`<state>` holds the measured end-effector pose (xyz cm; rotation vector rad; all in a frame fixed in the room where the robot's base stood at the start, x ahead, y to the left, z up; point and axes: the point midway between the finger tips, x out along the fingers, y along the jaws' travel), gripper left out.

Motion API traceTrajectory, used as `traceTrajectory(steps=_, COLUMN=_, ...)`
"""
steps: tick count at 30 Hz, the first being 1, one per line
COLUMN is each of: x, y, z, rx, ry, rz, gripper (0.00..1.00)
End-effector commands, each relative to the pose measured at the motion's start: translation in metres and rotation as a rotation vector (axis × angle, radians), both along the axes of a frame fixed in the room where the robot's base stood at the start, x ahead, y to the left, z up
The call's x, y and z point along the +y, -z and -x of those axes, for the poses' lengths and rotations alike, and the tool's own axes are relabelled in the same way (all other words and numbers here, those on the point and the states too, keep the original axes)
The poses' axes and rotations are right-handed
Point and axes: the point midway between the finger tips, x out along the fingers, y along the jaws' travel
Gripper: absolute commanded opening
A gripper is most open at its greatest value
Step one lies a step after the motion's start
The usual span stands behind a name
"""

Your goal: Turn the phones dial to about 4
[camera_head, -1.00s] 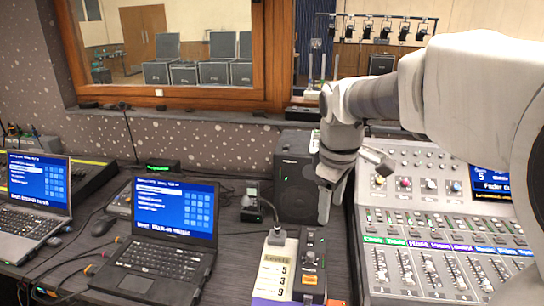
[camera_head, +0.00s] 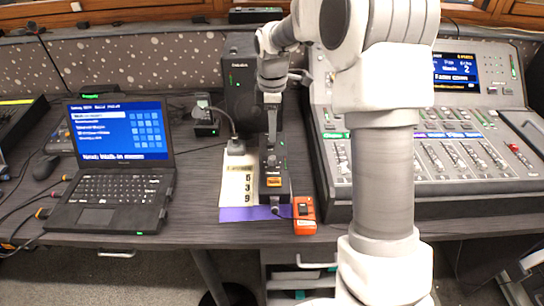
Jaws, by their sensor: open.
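My gripper (camera_head: 272,140) points down over the far part of a narrow black control box (camera_head: 273,188), which has small controls and an orange-yellow button. The jaws are open, seen edge-on, with nothing visible between them. I cannot tell whether the fingertips touch the box. I cannot make out a dial marked phones; the far part of the box is hidden behind the gripper. A paper sheet (camera_head: 238,186) beside the box shows the numbers 5, 3 and 9.
An orange handheld device (camera_head: 304,214) lies right of the box at the table's front edge. A laptop (camera_head: 115,180) stands left. A black speaker (camera_head: 238,85) stands behind. A large mixing console (camera_head: 455,185) fills the right, partly hidden by my arm.

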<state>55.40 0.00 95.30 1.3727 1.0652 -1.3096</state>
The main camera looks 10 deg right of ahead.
Motion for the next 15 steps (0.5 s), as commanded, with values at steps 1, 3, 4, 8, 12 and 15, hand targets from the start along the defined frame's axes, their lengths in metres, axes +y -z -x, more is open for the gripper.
traceTrajectory(steps=1, x=0.000, y=0.016, z=0.000, rx=0.003, ry=0.000, rz=0.000, gripper=0.62)
traceTrajectory(steps=3, x=0.000, y=0.030, z=-0.001, rx=0.003, ry=0.000, rz=0.000, gripper=0.62)
traceTrajectory(steps=4, x=-0.001, y=0.037, z=-0.001, rx=0.003, ry=0.000, rz=0.000, gripper=0.62)
traceTrajectory(steps=8, x=-0.001, y=0.065, z=-0.003, rx=0.002, ry=0.001, rz=0.002, gripper=0.62)
traceTrajectory(steps=12, x=-0.001, y=0.090, z=-0.004, rx=0.002, ry=0.001, rz=0.001, gripper=0.62)
traceTrajectory(steps=15, x=-0.001, y=0.102, z=-0.005, rx=0.001, ry=0.002, rz=0.001, gripper=0.62)
